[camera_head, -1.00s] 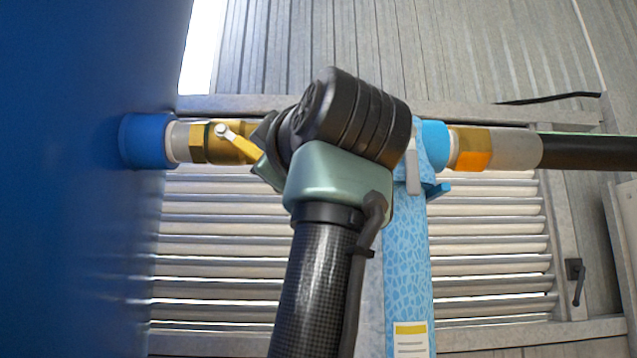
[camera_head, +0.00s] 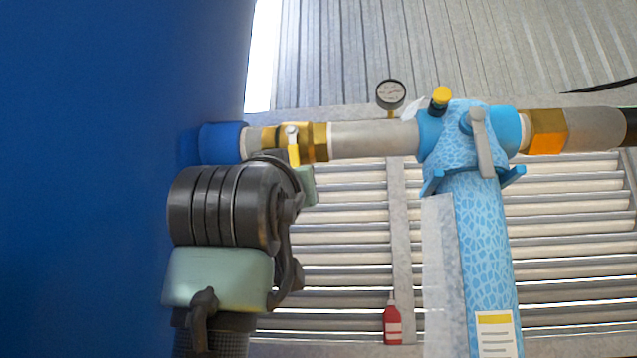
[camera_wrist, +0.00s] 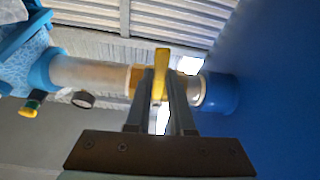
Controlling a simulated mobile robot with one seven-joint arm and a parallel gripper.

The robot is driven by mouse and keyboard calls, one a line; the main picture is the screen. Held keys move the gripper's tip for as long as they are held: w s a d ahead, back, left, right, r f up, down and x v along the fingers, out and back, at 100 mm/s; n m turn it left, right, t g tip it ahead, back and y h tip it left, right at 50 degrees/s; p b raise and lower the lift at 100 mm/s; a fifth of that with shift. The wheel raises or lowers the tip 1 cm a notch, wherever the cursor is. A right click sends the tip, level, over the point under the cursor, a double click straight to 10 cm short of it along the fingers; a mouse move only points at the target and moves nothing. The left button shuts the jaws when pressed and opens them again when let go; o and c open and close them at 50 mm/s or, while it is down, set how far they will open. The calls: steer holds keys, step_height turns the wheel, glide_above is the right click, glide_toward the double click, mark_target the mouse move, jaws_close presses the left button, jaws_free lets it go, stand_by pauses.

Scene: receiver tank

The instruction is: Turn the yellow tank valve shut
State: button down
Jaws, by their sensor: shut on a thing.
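The yellow valve handle (camera_head: 294,152) sits on a brass valve body (camera_head: 317,142) in the pipe beside the blue tank (camera_head: 110,110). In the head view the handle points down from its pivot, across the pipe, and its lower end is hidden behind my arm. In the wrist view the yellow handle (camera_wrist: 161,62) stands between the two fingers of my gripper (camera_wrist: 162,88), across the pipe. The fingers are shut on the handle, one on each side. My fingertips are hidden in the head view.
A blue patterned standpipe (camera_head: 485,250) with a grey lever (camera_head: 481,140) stands right of the valve. A pressure gauge (camera_head: 390,94) and a yellow-capped fitting (camera_head: 440,98) rise above the pipe. A red bottle (camera_head: 392,322) is low in front of the slatted wall. The tank is close left.

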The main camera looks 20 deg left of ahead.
steer(key=shift+s+a+f+m+h, duration=0.15)
steer(key=shift+a+m+h, duration=0.35)
steer(key=shift+m, duration=0.4)
steer(key=c, duration=0.8)
jaws_free()
steer(key=shift+a, duration=0.1)
